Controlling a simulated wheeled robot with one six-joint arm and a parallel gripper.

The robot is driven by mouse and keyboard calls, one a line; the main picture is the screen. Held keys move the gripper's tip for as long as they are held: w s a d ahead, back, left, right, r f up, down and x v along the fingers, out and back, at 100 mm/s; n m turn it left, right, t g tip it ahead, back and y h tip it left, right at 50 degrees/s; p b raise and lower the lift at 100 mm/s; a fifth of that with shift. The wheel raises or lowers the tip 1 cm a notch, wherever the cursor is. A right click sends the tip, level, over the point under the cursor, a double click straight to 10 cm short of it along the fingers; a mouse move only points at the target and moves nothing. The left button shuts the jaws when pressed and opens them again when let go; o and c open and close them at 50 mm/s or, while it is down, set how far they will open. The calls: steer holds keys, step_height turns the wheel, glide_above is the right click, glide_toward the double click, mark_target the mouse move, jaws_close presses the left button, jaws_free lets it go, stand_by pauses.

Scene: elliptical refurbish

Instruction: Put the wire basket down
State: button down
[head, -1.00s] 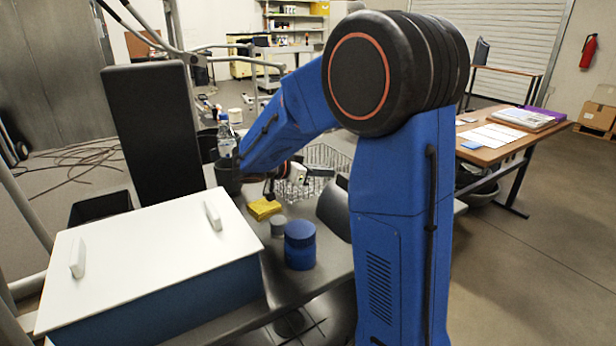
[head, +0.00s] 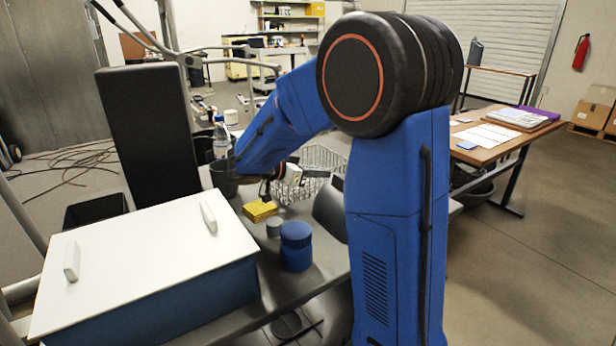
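The wire basket (head: 322,158) is a pale metal mesh basket at the middle of the head view, at the far end of the grey table. My blue arm hides part of its right side. My gripper (head: 284,190) is at the basket's near left side, close to or touching its wall. The fingers are small and partly hidden, so I cannot tell whether they are shut on the wire. I cannot tell whether the basket rests on the table or hangs just above it.
On the grey table (head: 330,262) are a yellow sponge-like block (head: 260,211), a small grey cylinder (head: 274,227), a blue jar (head: 296,246), a dark pot (head: 224,178), a bottle (head: 221,138) and a large white-lidded box (head: 145,258). A brown desk (head: 500,150) stands at the right.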

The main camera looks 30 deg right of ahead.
steer(key=shift+r, duration=0.1)
step_height(320, 180, up, 10)
steer(key=shift+f, duration=0.1)
stand_by(0.3)
steer(key=shift+d, duration=0.1)
